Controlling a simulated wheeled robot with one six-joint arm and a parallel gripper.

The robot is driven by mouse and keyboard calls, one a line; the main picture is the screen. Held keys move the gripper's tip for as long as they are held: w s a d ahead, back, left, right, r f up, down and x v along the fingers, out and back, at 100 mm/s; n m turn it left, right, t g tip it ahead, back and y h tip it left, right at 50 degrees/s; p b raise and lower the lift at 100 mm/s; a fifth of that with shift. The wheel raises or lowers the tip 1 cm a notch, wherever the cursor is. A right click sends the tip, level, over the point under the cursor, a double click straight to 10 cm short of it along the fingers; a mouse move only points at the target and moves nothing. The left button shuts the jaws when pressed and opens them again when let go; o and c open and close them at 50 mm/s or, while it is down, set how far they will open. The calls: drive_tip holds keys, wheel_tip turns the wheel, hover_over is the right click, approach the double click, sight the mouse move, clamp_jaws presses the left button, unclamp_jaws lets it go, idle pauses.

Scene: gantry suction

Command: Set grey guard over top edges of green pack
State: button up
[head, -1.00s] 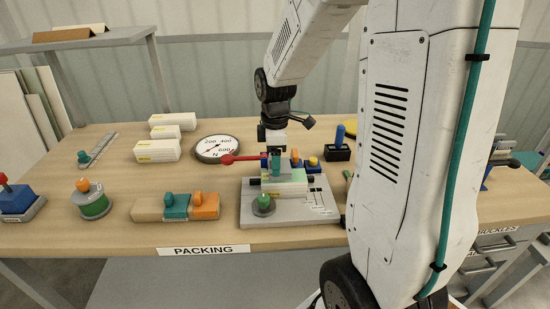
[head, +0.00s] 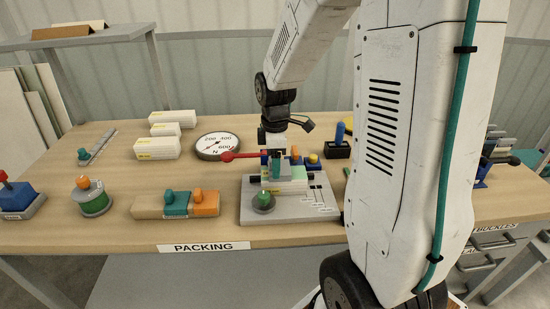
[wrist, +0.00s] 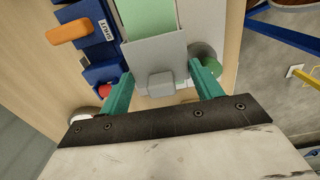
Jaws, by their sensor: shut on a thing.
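The green pack (wrist: 147,18) shows in the wrist view as a flat pale green top; it also shows in the head view (head: 297,173) on the grey fixture plate. The grey guard (wrist: 155,52), with a small block-like grip on it, lies at the near end of the green surface in the wrist view. My gripper (wrist: 163,78) has teal fingers on either side of the guard and is shut on it. In the head view my gripper (head: 276,165) points down at the pack. Whether the guard touches the pack's edges I cannot tell.
The fixture plate (head: 290,211) carries a green-knobbed post (head: 264,199) at its front. A dial (head: 217,146) and red pointer (head: 240,155) stand behind left. Blue parts (wrist: 95,40) sit close beside the guard. A tan, teal and orange block (head: 175,205) lies left.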

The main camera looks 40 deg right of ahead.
drive_tip(key=shift+f, duration=0.75)
drive_tip(key=o, duration=1)
drive_tip(key=shift+o, duration=0.2)
wheel_tip(320, 180, up, 8)
drive_tip(key=shift+f, duration=0.15)
